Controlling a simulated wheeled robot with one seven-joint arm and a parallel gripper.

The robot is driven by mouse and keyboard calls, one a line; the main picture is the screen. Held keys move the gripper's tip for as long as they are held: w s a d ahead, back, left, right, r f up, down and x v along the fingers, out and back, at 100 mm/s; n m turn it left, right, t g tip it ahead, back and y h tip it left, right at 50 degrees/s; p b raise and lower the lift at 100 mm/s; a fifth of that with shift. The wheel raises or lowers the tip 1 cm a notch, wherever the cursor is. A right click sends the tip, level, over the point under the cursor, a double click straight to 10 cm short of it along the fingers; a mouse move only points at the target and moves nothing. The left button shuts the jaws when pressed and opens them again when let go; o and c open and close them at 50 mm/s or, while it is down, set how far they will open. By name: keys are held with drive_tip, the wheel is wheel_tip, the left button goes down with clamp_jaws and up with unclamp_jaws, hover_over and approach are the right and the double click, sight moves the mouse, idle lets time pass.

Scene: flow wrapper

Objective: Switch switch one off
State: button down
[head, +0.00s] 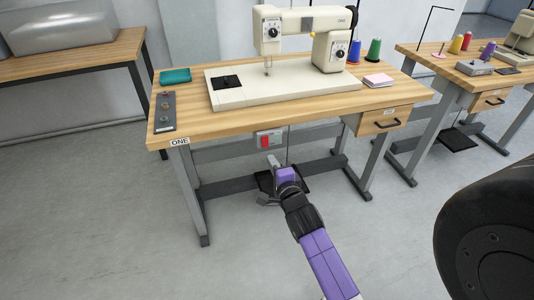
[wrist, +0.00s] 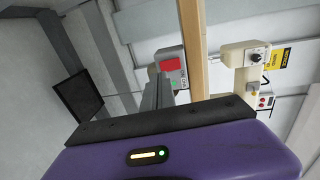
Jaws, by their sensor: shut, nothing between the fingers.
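Switch one is a small grey box (head: 269,139) with a red face, mounted under the front edge of the table labelled ONE (head: 180,142). In the wrist view the switch box (wrist: 172,66) shows a red square and a small green mark, partly hidden behind my fingers. My gripper (head: 273,159) is shut and empty, just below and in front of the switch in the head view. In the wrist view my gripper's fingers (wrist: 158,90) point toward the box. Whether they touch it I cannot tell.
The wooden tabletop (head: 185,95) overhangs the switch and carries a sewing machine (head: 283,85). A dark pedal (head: 296,187) sits below, between the table legs. A second sewing table (head: 440,68) stands at right. The floor in front is clear.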

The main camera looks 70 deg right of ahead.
sight(263, 146)
drive_tip(key=x, duration=0.6)
drive_tip(key=shift+f, duration=0.15)
drive_tip(key=shift+w+d+b, duration=0.15)
drive_tip(key=shift+w+b, duration=0.05)
drive_tip(key=shift+b, duration=0.9)
